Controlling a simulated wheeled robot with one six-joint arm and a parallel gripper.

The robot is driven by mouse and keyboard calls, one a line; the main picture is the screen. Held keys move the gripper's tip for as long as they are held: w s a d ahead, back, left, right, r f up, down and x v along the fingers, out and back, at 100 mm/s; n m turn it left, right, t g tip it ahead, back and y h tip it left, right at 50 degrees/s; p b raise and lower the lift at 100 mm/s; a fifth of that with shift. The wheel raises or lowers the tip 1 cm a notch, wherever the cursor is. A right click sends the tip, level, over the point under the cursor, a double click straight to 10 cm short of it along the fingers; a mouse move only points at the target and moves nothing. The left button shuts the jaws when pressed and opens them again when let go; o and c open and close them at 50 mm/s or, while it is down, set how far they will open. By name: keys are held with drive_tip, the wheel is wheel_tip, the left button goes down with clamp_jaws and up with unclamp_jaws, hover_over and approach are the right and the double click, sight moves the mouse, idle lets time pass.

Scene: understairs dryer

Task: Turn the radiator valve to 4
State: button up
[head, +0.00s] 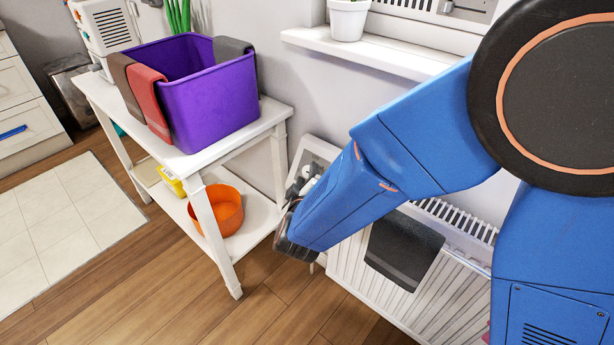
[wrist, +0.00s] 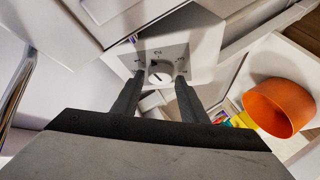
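A mark like a 2 sits above the knob; the other marks and the exact setting are too small to read surely. My gripper (wrist: 158,82) is open, with one dark finger on each side of the knob. I cannot tell whether the fingers touch it.
A white table (head: 262,122) with a purple bin (head: 215,100) on top stands left of my gripper. An orange bowl (head: 222,210) sits on its lower shelf. A dark cloth (head: 402,250) hangs on the radiator. The wooden floor in front is clear.

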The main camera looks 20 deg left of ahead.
drive_tip(key=shift+w, duration=0.15)
drive_tip(key=c, duration=0.8)
drive_tip(key=shift+o, duration=0.2)
drive_tip(key=shift+a+f, duration=0.1)
